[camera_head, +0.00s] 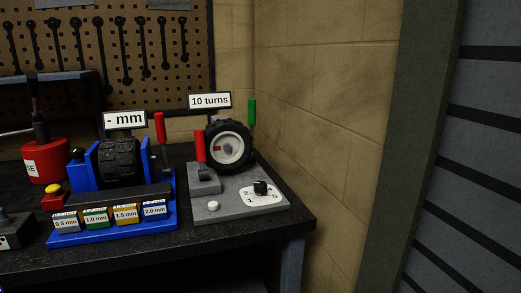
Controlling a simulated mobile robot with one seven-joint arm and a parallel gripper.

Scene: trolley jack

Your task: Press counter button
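A grey machine base (240,200) stands at the right end of the dark bench. It carries a wheel with a black tyre (229,145) and a sign reading "10 turns" (210,101). A small round white button (213,206) sits near its front left corner. A black knob (260,187) sits on a white numbered dial to the right of the button. No label for the counter button is readable. My gripper does not show.
A red lever (201,147) and a green handle (252,112) rise beside the wheel. A blue machine (110,225) with a "- mm" sign stands to the left, and a yellow button (53,188) beyond it. A brick wall (310,120) is close on the right.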

